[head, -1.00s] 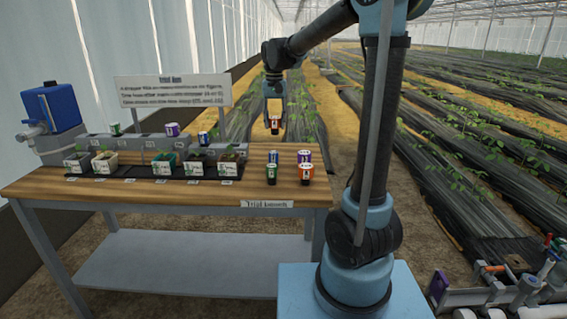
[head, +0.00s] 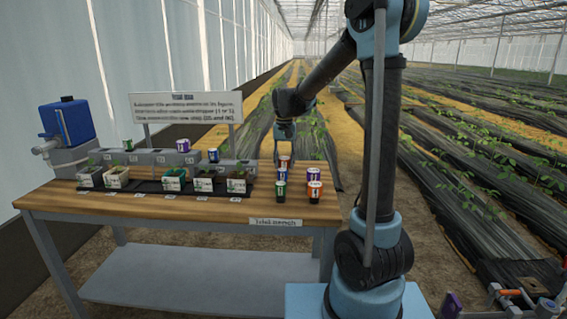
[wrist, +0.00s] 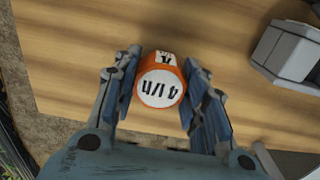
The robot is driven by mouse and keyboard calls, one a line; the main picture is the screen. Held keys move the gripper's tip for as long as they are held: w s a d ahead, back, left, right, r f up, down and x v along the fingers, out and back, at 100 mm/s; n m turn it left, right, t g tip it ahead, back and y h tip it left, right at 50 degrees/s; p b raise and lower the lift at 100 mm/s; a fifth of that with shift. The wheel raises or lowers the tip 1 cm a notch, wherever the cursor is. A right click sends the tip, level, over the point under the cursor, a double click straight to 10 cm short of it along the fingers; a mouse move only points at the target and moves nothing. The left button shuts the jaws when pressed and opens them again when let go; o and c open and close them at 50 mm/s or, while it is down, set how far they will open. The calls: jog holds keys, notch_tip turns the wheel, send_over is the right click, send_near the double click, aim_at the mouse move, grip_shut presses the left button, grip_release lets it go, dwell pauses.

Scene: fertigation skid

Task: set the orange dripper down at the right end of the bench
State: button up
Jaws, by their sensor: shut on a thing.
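My gripper (head: 284,140) is shut on the orange dripper (wrist: 160,86), which has a white top marked 4 l/h. In the wrist view the dripper sits between both fingers, with the wooden bench top behind it. In the head view the held dripper (head: 284,161) is small, at the right end of the bench (head: 215,208), just behind a group of other drippers. I cannot tell whether its base touches the wood. A green dripper (head: 281,190) and an orange one (head: 314,190) stand at the front of that group.
Planted pots (head: 205,182) stand in a row on a dark strip left of the drippers. Grey blocks (head: 152,157) bearing small drippers are behind them. A sign (head: 187,106) and a blue tank (head: 67,121) stand further left. Bare wood shows along the front edge.

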aim_at(284, 158)
jog(key=o, duration=1)
jog(key=shift+o, duration=0.2)
notch_tip(284, 158, up, 12)
